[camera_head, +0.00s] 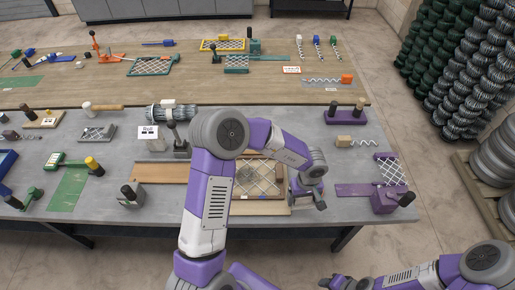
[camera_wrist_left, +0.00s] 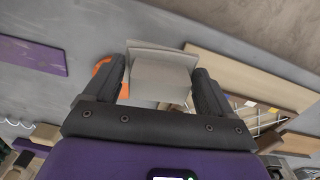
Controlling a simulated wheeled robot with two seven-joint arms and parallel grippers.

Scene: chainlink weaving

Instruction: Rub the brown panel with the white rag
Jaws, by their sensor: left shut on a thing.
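The brown panel (camera_head: 284,208) is a wood-framed board with wire mesh inside, lying at the front middle of the grey table. My left forearm covers part of it. Its frame and mesh also show at the right of the left wrist view (camera_wrist_left: 238,73). My left gripper (camera_head: 308,203) is at the panel's right end, pointing down. In the left wrist view it is shut on the white rag (camera_wrist_left: 160,80), which looks like a pale grey-white block between the fingers. Whether the rag touches the panel is unclear. My right gripper (camera_head: 334,283) is low at the bottom edge, partly cut off.
A brown board (camera_head: 160,172) lies left of the panel. A purple device (camera_head: 384,201) with mesh stands to the right. A wooden block with a wire spiral (camera_head: 345,141) lies behind. A second, wooden table (camera_head: 100,90) stands beyond, with several tools.

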